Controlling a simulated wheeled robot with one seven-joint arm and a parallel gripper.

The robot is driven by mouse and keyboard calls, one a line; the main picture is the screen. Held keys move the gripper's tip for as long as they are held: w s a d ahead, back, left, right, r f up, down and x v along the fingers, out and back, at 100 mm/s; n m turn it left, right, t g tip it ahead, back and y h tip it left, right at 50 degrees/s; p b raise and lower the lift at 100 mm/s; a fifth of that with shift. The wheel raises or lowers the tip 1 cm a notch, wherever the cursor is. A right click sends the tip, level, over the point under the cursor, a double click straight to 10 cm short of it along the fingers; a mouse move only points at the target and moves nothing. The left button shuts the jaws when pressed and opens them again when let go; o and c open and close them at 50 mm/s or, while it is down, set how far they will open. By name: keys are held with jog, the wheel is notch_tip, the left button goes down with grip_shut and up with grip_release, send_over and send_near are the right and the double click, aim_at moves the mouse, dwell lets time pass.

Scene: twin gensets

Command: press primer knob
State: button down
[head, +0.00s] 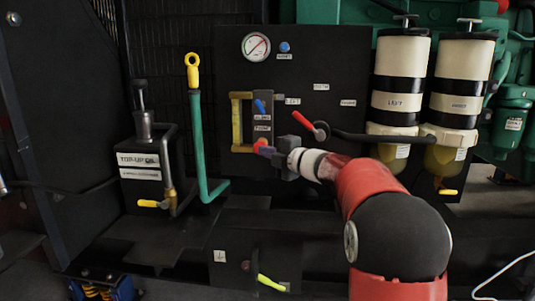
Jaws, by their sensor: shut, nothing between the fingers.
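My gripper (268,153) is shut and empty, in front of the lower left of the black panel (330,80). A small red knob (262,145) shows right at its fingertips, below a small label too blurred to read. I cannot tell whether they touch, and the gripper hides part of the area behind it. I cannot read which control is marked as the primer knob. Two white and black filter canisters stand at the right, the left one (399,80) marked LEFT, the other (460,80) beside it.
A gauge (256,46) is above. A green pipe (197,150) and top-up oil tank (140,170) stand left. A black hose (370,138) runs right.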

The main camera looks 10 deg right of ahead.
jog(key=shift+w+d+r+p, duration=0.1)
jog(key=shift+w+d+p, duration=0.15)
jog(key=shift+w+p, duration=0.3)
jog(key=shift+w+d+p, duration=0.2)
jog(key=shift+w+p, duration=0.2)
jog(key=shift+w, duration=0.2)
